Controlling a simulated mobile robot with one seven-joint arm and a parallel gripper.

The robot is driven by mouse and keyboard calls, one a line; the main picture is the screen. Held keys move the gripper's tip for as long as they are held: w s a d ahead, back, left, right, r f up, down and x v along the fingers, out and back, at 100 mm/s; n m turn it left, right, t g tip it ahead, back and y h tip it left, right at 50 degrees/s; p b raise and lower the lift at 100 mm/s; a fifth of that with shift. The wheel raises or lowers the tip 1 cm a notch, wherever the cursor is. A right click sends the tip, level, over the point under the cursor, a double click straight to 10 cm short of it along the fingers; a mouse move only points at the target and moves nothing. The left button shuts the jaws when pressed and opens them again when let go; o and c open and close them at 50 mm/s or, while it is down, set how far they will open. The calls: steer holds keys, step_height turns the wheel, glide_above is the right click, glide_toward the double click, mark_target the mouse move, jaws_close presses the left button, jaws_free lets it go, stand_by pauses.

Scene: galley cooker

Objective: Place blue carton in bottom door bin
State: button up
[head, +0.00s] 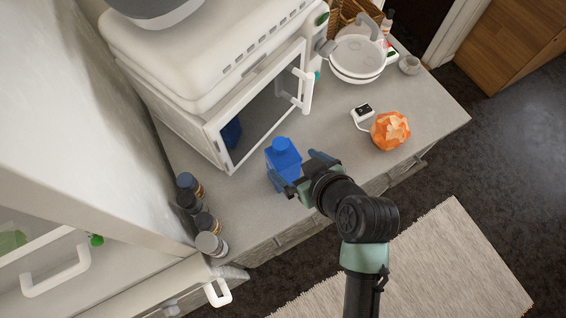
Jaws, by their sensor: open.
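The blue carton (284,160) stands upright on the grey counter, in front of the white microwave-like oven. My gripper (301,171) is open at the carton, with one finger at its right side and the other across its lower front. I cannot tell whether either finger touches it. A large white cabinet, seemingly the fridge (70,130), fills the left side, with a white handle (57,272) at lower left. I cannot make out a bottom door bin.
Several dark-capped jars (207,222) stand left of the carton near the counter edge. The white oven (215,95) is close behind the carton.

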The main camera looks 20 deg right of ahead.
mark_target(287, 159)
steer(key=x, duration=0.1)
steer(key=p+x, duration=0.1)
steer(key=x, duration=0.3)
steer(key=shift+w+a+r+p, duration=0.1)
steer(key=shift+a+r+p, duration=0.15)
steer(key=shift+a+p, duration=0.1)
steer(key=shift+w+f, duration=0.35)
steer(key=shift+f, duration=0.1)
jaws_close()
